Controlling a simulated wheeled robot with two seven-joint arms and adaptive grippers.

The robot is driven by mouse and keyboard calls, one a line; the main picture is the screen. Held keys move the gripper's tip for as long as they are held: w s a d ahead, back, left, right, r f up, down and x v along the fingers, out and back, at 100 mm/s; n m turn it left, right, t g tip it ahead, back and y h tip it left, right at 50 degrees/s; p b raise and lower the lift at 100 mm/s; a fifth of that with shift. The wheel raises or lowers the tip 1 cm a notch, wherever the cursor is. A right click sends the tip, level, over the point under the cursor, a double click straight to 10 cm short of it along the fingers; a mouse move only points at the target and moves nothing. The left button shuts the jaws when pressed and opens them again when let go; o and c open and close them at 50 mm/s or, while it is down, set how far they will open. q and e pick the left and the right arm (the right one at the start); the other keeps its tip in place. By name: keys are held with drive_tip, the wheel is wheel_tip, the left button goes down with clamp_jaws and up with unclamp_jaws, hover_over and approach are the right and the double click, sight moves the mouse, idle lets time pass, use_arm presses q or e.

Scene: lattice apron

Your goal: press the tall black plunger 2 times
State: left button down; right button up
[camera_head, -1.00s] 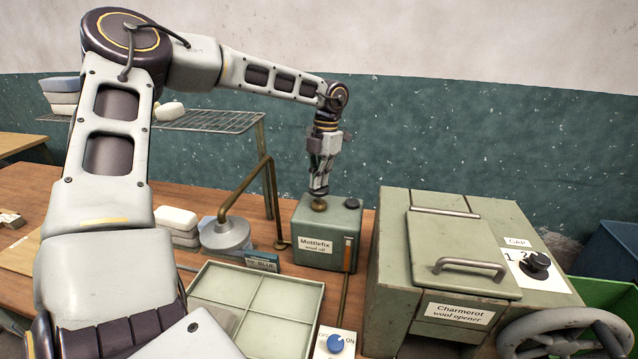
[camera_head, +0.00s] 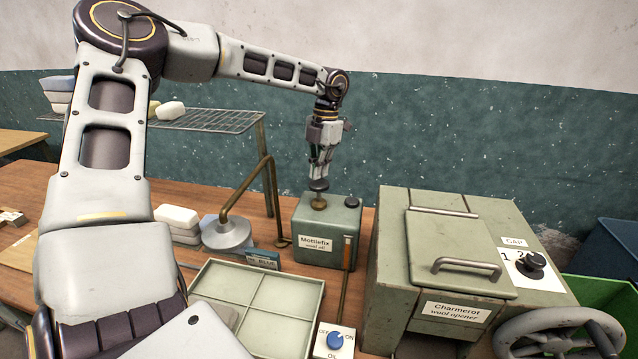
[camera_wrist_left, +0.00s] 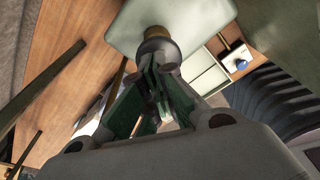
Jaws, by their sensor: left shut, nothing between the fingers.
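The tall black plunger (camera_head: 319,185) stands up from a brass collar (camera_head: 318,202) on top of the grey-green Mottlefix wool oil can (camera_head: 330,225). Its dark rounded knob shows just above the collar. My left gripper (camera_head: 320,176) points straight down over the knob, shut and empty, its fingertips at or very close to the knob's top. I cannot tell if they touch. The wrist view shows the closed fingers (camera_wrist_left: 160,85) meeting in front of the knob, partly hiding it. My right gripper is not in view.
A short black cap (camera_head: 352,202) sits on the can's right corner. The Charmerot wool opener (camera_head: 400,270) stands to the right. A bent brass pipe (camera_head: 245,190) and grey disc are left. A divided tray (camera_head: 205,290) and a blue knob (camera_head: 335,340) are in front.

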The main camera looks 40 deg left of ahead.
sight(319, 183)
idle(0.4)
use_arm(q)
drive_tip(key=shift+r+p, duration=1.4)
drive_tip(key=shift+r, duration=1.15)
drive_tip(key=shift+s+d+f, duration=0.1)
